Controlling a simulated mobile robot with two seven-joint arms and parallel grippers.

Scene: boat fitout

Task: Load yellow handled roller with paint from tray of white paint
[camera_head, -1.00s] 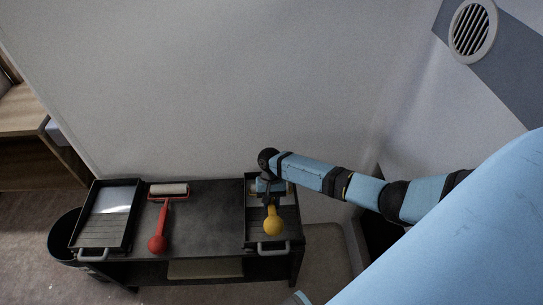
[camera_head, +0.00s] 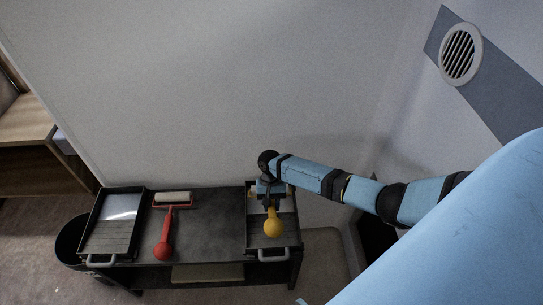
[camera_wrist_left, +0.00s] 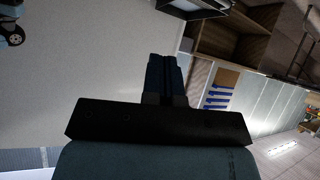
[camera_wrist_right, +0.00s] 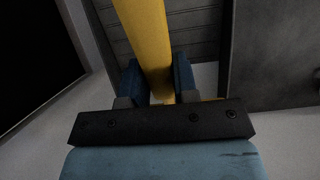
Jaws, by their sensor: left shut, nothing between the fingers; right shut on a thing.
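The yellow handled roller (camera_head: 273,225) is over the right tray (camera_head: 292,232) on the dark cart, its round handle end toward the near edge. My right gripper (camera_head: 268,188) is shut on it; in the right wrist view the yellow handle (camera_wrist_right: 147,40) runs between the fingers (camera_wrist_right: 157,88). The gripper hides most of the roller's head, so I cannot tell whether it touches the tray or carries paint. The left tray (camera_head: 92,238) holds a pale, shiny patch at its far end. My left gripper (camera_wrist_left: 166,78) is shut and empty, away from the cart.
A red handled roller (camera_head: 165,247) with a pale sleeve lies between the trays on the cart (camera_head: 210,225). A dark bin (camera_head: 68,240) stands at the cart's left. A wall rises behind. Wooden furniture (camera_head: 35,140) is at the far left.

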